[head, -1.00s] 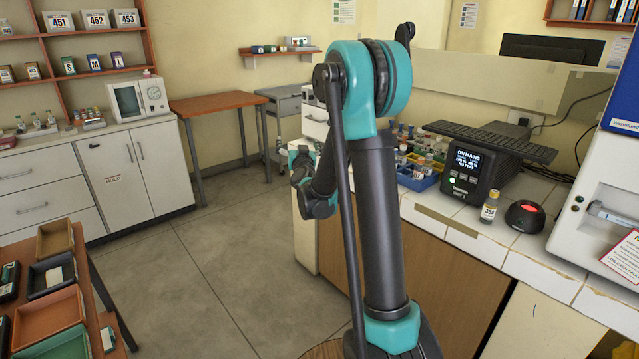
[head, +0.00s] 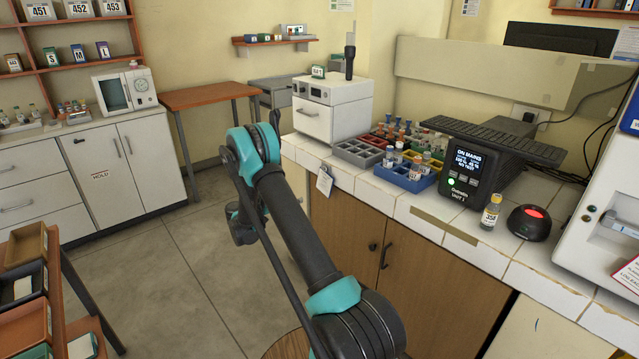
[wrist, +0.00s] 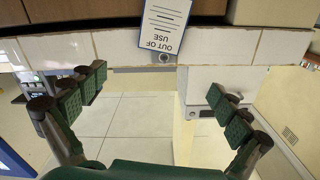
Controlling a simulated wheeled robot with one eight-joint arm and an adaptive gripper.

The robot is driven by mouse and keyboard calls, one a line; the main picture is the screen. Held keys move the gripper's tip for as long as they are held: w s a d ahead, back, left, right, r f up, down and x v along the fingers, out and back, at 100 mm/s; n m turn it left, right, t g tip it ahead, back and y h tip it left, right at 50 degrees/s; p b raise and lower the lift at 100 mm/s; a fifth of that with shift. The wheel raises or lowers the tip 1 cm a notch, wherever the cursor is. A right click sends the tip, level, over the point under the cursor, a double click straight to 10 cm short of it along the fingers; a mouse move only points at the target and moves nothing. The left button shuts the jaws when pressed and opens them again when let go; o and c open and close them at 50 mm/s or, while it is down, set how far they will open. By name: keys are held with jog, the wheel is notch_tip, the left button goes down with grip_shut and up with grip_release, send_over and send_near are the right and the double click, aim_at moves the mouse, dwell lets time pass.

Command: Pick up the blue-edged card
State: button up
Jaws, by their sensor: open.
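The blue-edged card (wrist: 168,30) shows in the wrist view at the top centre, white with a blue border and the upside-down words "OUT OF USE". It hangs against the white tiled counter edge, by a small round fitting. In the head view a small white card (head: 324,181) hangs at the counter's front edge, right of my arm; its border is too small to tell there. My gripper (wrist: 162,97) is open and empty in the wrist view, its green-padded fingers wide apart, with the card beyond them and not touched. In the head view my gripper is hidden behind my arm.
The tiled counter (head: 420,205) holds a white box device (head: 332,108), a grey rack (head: 357,153), a blue tray (head: 408,178) of vials, a black display unit (head: 470,172) and a vial (head: 490,212). Wooden cabinet doors (head: 375,240) lie below. The floor (head: 175,265) left of the counter is clear.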

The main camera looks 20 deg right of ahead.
aim_at(326, 176)
jog(key=x, duration=1.7)
jog(key=c, duration=0.8)
